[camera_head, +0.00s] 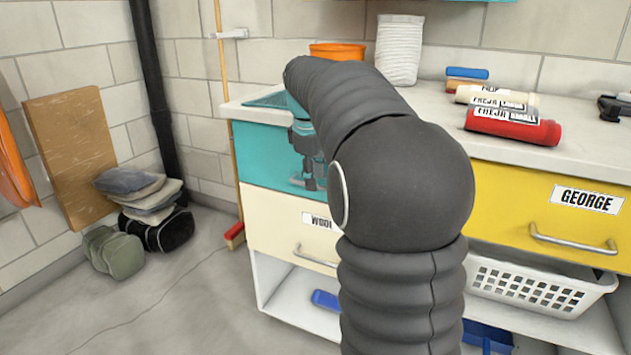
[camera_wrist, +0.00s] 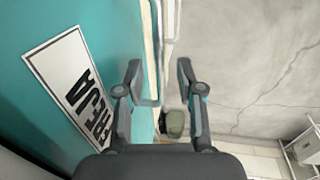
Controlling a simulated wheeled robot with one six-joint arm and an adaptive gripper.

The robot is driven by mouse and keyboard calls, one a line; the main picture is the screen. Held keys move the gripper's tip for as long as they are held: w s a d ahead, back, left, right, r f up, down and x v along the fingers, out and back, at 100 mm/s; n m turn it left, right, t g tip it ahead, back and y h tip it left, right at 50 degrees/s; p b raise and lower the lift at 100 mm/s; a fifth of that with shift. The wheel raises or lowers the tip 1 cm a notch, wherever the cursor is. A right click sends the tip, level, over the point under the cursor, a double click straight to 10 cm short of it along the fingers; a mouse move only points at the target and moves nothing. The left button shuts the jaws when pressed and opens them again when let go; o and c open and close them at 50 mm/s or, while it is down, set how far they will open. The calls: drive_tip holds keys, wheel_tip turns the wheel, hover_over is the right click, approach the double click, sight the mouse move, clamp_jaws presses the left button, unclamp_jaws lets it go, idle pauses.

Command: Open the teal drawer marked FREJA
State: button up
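The teal drawer (camera_head: 262,155) is the top front at the left end of the cabinet and looks closed. In the wrist view its teal front (camera_wrist: 95,25) fills the left side, with a white label (camera_wrist: 72,88) whose dark letters are turned and partly covered by my gripper. My gripper (camera_head: 308,184) is at the drawer front in the head view, partly hidden by my arm. In the wrist view my gripper (camera_wrist: 158,80) has its fingers apart. A pale bar, seemingly the handle (camera_wrist: 157,55), shows between them; I cannot tell whether they touch it.
A cream drawer (camera_head: 275,220) lies below and a yellow GEORGE drawer (camera_head: 510,200) to the right. Red (camera_head: 512,127) and cream bottles lie on the worktop (camera_head: 430,110). A broom (camera_head: 235,236) stands left of the cabinet. The floor (camera_head: 190,300) in front is clear.

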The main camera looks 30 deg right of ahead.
drive_tip(key=shift+f, duration=0.45)
clamp_jaws()
